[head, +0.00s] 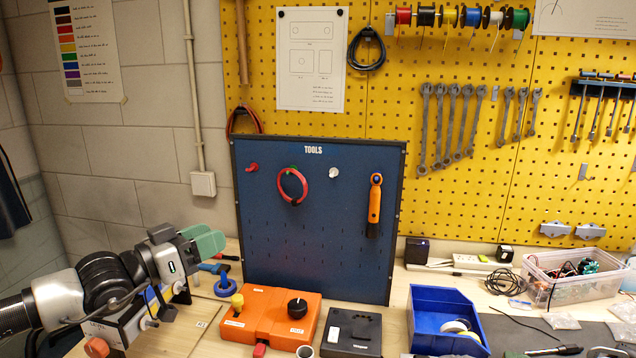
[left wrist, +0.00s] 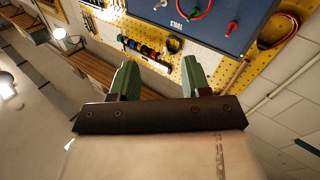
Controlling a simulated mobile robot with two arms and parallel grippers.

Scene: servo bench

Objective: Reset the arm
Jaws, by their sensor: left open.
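My left arm comes in from the left in the head view, and its gripper (head: 208,242) with green fingers is raised over the left part of the bench, left of the blue tool board (head: 315,235). In the left wrist view the two green fingers of the gripper (left wrist: 160,78) stand apart with nothing between them. The wrist view is tilted and shows the blue board beyond the fingers at the top. My right gripper is in neither view.
An orange box (head: 262,325) with yellow and black knobs stands near the board's foot, beside a dark box (head: 352,332). A blue bin (head: 425,310) with tape and a clear tub (head: 575,285) stand to the right. A blue clamp-like tool (head: 225,282) lies below my left gripper.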

